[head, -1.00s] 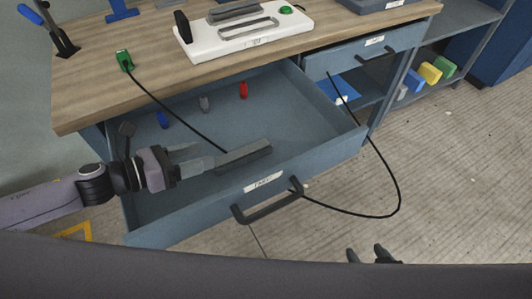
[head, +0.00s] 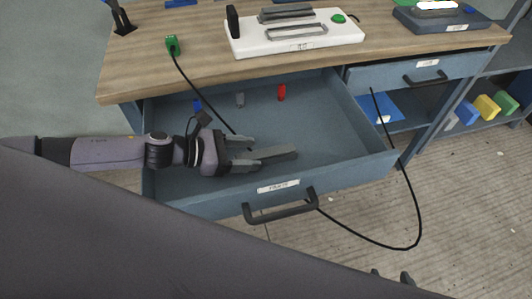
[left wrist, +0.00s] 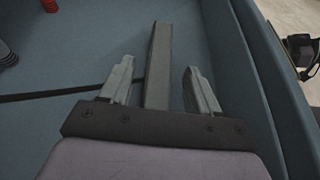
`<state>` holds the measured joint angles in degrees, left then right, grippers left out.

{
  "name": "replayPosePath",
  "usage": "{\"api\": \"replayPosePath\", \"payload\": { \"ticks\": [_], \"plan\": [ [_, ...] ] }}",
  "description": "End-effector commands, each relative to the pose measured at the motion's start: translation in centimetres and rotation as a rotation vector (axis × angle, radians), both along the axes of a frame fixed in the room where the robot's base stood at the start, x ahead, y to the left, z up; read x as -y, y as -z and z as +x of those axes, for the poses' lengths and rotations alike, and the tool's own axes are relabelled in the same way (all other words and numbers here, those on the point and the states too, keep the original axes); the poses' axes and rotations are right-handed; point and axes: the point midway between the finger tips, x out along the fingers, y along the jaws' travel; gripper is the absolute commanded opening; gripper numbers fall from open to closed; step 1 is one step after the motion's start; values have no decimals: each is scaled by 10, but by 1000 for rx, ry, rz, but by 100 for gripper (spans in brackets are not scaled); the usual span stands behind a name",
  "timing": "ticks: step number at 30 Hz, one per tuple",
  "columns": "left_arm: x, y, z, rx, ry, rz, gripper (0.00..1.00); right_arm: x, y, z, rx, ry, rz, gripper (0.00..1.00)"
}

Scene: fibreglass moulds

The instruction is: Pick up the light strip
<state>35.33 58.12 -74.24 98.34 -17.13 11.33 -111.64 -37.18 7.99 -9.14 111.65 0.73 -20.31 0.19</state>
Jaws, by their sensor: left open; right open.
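A grey strip (head: 277,157) lies in the open blue drawer, near its front wall. My left gripper (head: 247,150) is inside the drawer at the left end of the strip, with its fingers apart. In the left wrist view the strip (left wrist: 158,62) runs lengthwise between the two open fingers (left wrist: 153,92), with a gap visible on each side. Whether the fingers are level with it in height I cannot tell. My right gripper (head: 391,276) shows only its dark, separated fingertips at the bottom edge of the head view; nothing is seen between them.
The drawer (head: 345,165) also holds blue, grey and red (head: 282,92) pegs at the back. A black cable runs from a green plug (head: 172,45) on the bench into the drawer. A white fixture (head: 300,38) stands on the bench.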

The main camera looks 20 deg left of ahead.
Motion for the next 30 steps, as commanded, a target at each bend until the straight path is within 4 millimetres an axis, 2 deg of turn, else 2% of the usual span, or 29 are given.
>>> {"api": "replayPosePath", "payload": {
  "ticks": [6,15,20,21,30],
  "plan": [
    [18,8,12,-1,0,-1,62,0,-3,0,0,1,-1,61],
    [20,10,13,0,-1,0,62,0,-2,0,0,1,-1,61],
    [20,10,13,0,-1,0,10,0,-3,0,1,1,0,61],
    [20,10,13,0,-1,0,3,0,-3,0,1,1,0,61],
    [20,8,14,1,-1,-1,3,0,-3,0,1,0,0,61]
  ]
}}
